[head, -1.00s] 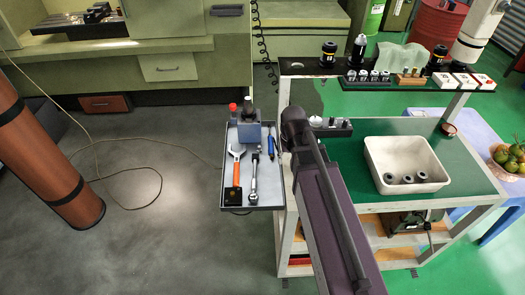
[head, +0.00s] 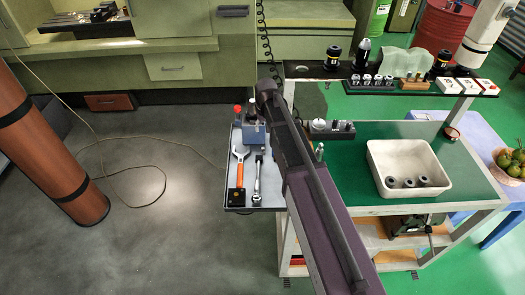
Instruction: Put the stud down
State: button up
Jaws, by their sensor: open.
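My arm (head: 318,210) rises from the bottom of the head view to a dark joint over the right side of the grey tray. My gripper is not visible; the arm hides whatever lies behind it. A small silvery piece with a rounded top (head: 319,151) stands upright on the green cart top, close to the right edge of my arm. It may be the stud, but it is too small to be sure. A black block (head: 345,134) behind it carries a pale disc and a small pin.
The grey tray (head: 236,198) holds an orange-handled wrench (head: 241,172), a ratchet (head: 258,180) and a blue block (head: 253,133). A white bin (head: 388,154) with several dark rings stands on the green top (head: 350,180). A shelf with tool holders runs behind.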

aim_at(263, 147)
jog(key=shift+f, duration=0.1)
jog(key=f+b, duration=0.5)
jog(key=w+f+b, duration=0.1)
jog(key=f+b, duration=0.2)
jog(key=shift+a+f, duration=0.1)
jog(key=shift+f, duration=0.05)
dwell(0.4)
jog(key=shift+b, duration=0.3)
jog(key=shift+w+a+f+b, duration=0.1)
jog(key=shift+w+f+b, duration=0.1)
jog(key=shift+f+b, duration=1.1)
jog(key=shift+w+a+f+b, duration=0.1)
jog(key=shift+w+f+b, duration=0.1)
jog(key=shift+f+b, duration=1.1)
grip_shut()
